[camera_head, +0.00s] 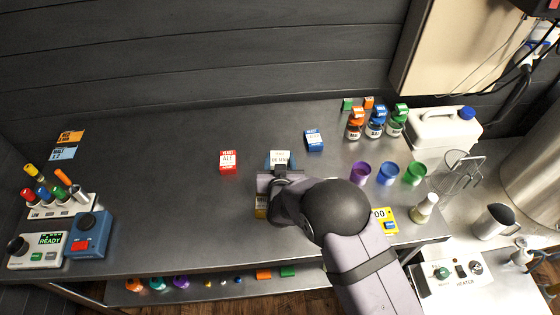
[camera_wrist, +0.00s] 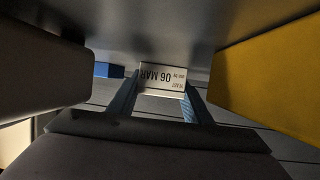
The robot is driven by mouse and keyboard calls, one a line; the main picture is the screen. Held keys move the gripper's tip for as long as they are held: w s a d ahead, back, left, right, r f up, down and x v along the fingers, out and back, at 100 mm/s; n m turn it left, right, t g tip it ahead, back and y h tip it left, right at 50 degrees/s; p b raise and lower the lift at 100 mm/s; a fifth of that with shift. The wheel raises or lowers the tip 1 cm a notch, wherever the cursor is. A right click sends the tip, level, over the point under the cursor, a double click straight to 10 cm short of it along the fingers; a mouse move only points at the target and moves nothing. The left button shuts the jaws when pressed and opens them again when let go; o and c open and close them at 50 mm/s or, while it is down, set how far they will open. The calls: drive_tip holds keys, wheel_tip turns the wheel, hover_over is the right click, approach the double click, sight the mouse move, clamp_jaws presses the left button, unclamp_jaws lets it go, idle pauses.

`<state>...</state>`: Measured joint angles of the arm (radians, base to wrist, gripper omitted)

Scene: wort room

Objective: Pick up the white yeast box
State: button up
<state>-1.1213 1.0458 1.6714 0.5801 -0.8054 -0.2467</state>
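The white yeast box (camera_head: 280,156) stands on the grey worktop near the middle in the head view. The wrist view shows its white face (camera_wrist: 162,76) upside down, with a date reading 06 MAR. In the wrist view the fingers of my gripper (camera_wrist: 161,90) flank the box closely. I cannot tell whether they press on it or leave a small gap. The lower part of the box is hidden by my gripper in the head view.
A red yeast box (camera_head: 228,161) stands to the left and a blue box (camera_head: 314,140) to the right. A yellow object (camera_wrist: 275,75) is close beside my gripper. Purple, blue and green cups (camera_head: 388,173) stand farther right.

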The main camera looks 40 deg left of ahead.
drive_tip(key=shift+c, duration=0.9)
drive_tip(key=shift+r, duration=0.1)
